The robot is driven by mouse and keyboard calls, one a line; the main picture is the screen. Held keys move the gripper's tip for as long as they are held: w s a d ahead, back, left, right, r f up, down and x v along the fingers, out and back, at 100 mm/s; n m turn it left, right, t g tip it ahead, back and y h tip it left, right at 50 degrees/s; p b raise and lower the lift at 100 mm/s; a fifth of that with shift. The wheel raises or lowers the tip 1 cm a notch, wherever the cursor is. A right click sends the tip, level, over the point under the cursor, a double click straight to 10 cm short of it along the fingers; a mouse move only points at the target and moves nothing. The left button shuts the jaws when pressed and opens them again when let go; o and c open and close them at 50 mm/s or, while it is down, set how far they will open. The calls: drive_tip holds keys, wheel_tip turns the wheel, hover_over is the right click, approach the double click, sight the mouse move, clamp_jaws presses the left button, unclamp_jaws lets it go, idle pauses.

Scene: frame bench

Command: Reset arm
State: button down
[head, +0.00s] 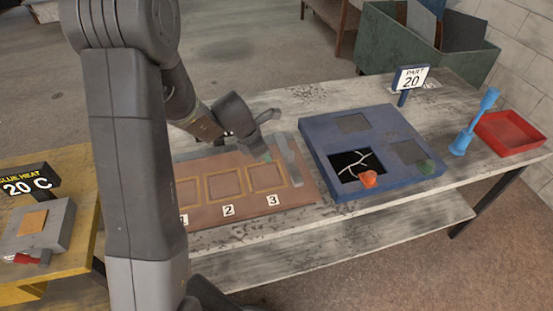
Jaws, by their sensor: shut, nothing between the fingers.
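My gripper (266,157) is shut and empty. It hangs above the back right part of a brown board (222,213), near the frame-like square marked 3 (267,178). A grey upright plate or bar (288,160) stands close to its right; I cannot tell whether they touch. My arm crosses the left part of the view and hides the left end of the board.
A "PART 20" sign (411,78), blue dumbbell-shaped stand (462,142) and red tray (512,150) stand further right. A glue heater (48,237) sits left.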

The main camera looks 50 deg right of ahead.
sight(288, 154)
drive_tip(key=v, duration=0.8)
drive_tip(key=shift+w, duration=0.15)
drive_tip(key=shift+d, duration=0.1)
drive_tip(key=x, duration=1)
drive_tip(key=shift+d+f, duration=0.15)
drive_tip(key=shift+d, duration=0.05)
drive_tip(key=shift+s+d, duration=0.75)
drive_tip(key=shift+d, duration=0.25)
drive_tip(key=shift+s+d, duration=0.2)
drive_tip(key=shift+d, duration=0.3)
drive_tip(key=shift+a+p, duration=0.1)
drive_tip(key=shift+p, duration=0.2)
